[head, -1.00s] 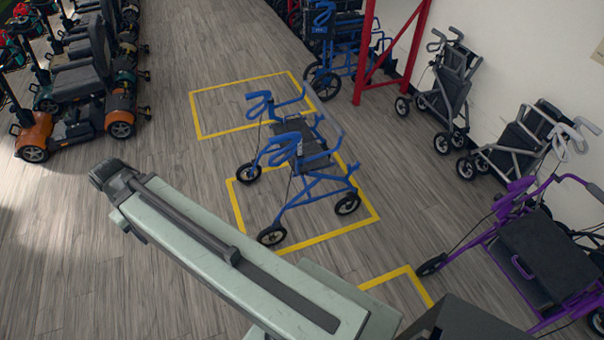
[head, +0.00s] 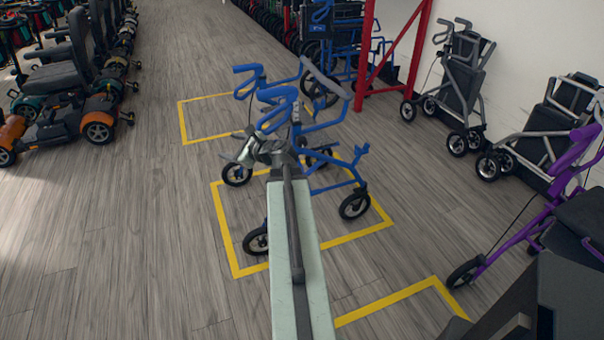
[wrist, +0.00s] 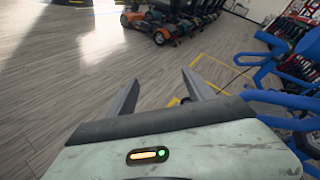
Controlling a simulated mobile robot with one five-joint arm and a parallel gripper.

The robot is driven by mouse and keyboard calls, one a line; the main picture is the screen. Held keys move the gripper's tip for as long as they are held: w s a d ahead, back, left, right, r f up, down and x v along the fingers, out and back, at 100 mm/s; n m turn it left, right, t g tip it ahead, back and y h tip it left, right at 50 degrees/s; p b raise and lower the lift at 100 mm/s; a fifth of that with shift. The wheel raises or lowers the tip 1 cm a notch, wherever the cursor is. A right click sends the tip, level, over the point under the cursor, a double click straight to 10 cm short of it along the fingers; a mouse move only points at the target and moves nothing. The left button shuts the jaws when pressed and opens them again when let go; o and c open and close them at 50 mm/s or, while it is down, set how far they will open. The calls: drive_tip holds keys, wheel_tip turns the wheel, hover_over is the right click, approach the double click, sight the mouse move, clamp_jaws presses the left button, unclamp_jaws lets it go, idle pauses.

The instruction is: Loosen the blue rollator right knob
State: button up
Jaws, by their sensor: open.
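The blue rollator (head: 335,187) stands upright inside a yellow floor outline in the head view. Its two blue handgrips point left; the nearer handgrip (head: 277,112) is just above my gripper. My gripper (head: 238,152) is at the end of the outstretched arm, which covers part of the rollator's near side. In the wrist view my gripper (wrist: 160,76) is open, with bare floor between its fingers. Blue rollator tubes (wrist: 285,98) fill the right of that view, beside the gripper. I cannot make out the right knob for certain in either view.
A purple rollator (head: 567,170) stands at the right, near grey folded rollators (head: 462,85) by the wall. A red post (head: 400,40) and blue wheelchairs stand behind. Mobility scooters (head: 70,120) line the left. The floor between scooters and blue rollator is clear.

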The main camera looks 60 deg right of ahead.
drive_tip(key=s+d+f+m+h+b, duration=0.2)
drive_tip(key=s+d+f+m+b, duration=0.2)
drive_tip(key=d, duration=0.2)
drive_tip(key=s+d+f+m+h+b, duration=0.3)
drive_tip(key=s+d+m, duration=0.1)
drive_tip(key=s+d, duration=0.15)
drive_tip(key=m+h+b, duration=0.4)
drive_tip(key=m+b, duration=0.1)
drive_tip(key=m, duration=0.2)
approach(303, 143)
drive_tip(key=x, duration=1.1)
